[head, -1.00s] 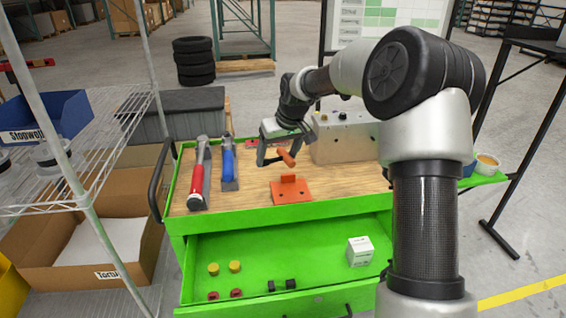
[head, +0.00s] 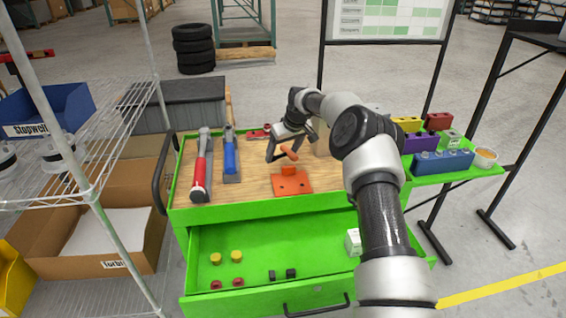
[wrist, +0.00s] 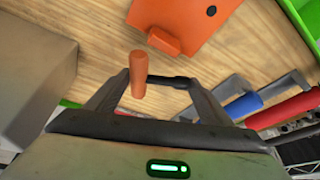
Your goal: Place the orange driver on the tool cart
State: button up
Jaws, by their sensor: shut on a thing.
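The orange driver (head: 289,153) is in my gripper (head: 287,151), above the wooden top of the green tool cart (head: 235,216) in the head view. In the wrist view the driver's orange handle (wrist: 138,75) is by the left finger and its dark shaft runs toward the right finger. My gripper (wrist: 160,84) is shut on the driver. An orange bracket with holes (head: 291,184) lies on the cart top just in front of the driver; it also shows at the top of the wrist view (wrist: 185,22). Whether the driver touches the wood cannot be told.
A red-handled tool (head: 200,171) and a blue-handled tool (head: 230,158) lie at left on the cart. A grey box (head: 322,142) is partly hidden behind my arm. The open drawer (head: 255,250) holds several small parts. Bare wood (head: 255,180) lies left of the bracket.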

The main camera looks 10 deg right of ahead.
jog(key=shift+f, duration=1.95)
jog(key=shift+f+b, duration=0.2)
jog(key=shift+b, duration=0.1)
jog(key=o, duration=1.1)
